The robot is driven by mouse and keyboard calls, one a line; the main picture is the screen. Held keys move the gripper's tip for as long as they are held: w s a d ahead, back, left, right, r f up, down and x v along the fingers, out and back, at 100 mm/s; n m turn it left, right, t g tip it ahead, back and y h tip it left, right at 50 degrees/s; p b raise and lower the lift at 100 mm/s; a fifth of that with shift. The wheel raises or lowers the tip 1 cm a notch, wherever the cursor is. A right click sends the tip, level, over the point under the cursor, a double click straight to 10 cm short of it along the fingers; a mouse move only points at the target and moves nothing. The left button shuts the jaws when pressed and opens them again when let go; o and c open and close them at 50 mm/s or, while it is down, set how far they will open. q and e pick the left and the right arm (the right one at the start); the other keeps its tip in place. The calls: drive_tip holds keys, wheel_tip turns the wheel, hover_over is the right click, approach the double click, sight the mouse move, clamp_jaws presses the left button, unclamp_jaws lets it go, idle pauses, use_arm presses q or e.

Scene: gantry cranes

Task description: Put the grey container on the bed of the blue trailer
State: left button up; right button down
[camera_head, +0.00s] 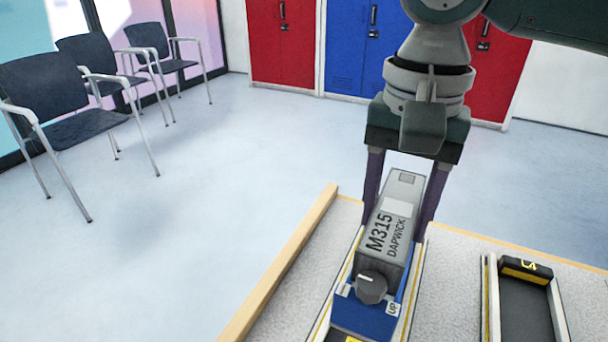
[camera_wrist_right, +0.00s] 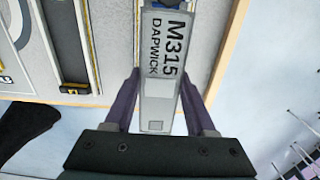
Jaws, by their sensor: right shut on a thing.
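The grey container (camera_head: 396,222), a long box marked "M315 DAPWICK", is between the fingers of my right gripper (camera_head: 396,228), which is shut on it. The container also shows in the right wrist view (camera_wrist_right: 160,60), between the two dark fingers. A blue body (camera_head: 366,318) with a white "UP" label, seemingly the blue trailer, shows below the container's near end. A dark grey knob (camera_head: 371,287) is in front of that end. The container is over or on the blue body; I cannot tell whether they touch. My left gripper is not in view.
A wood-edged board (camera_head: 280,262) carries the yellow-lined lane around the blue body. A dark tray-like lane marked "L4" (camera_head: 526,305) is to the right. Several chairs (camera_head: 75,125) stand at the left, and red and blue lockers (camera_head: 345,50) at the back.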

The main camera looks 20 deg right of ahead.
sight(396, 207)
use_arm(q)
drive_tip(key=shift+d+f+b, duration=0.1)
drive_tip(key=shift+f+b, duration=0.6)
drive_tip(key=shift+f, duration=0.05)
use_arm(e)
wheel_tip(396, 207, down, 5)
drive_tip(key=shift+r, duration=0.1)
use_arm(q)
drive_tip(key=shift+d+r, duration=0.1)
use_arm(e)
drive_tip(key=shift+r, duration=0.1)
drive_tip(key=shift+c, duration=1.1)
unclamp_jaws()
use_arm(q)
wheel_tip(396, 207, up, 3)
drive_tip(key=p, duration=0.3)
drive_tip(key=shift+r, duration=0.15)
use_arm(e)
wheel_tip(396, 207, up, 11)
drive_tip(key=shift+r, duration=0.15)
use_arm(q)
drive_tip(key=shift+p, duration=0.3)
use_arm(e)
drive_tip(key=shift+r, duration=0.4)
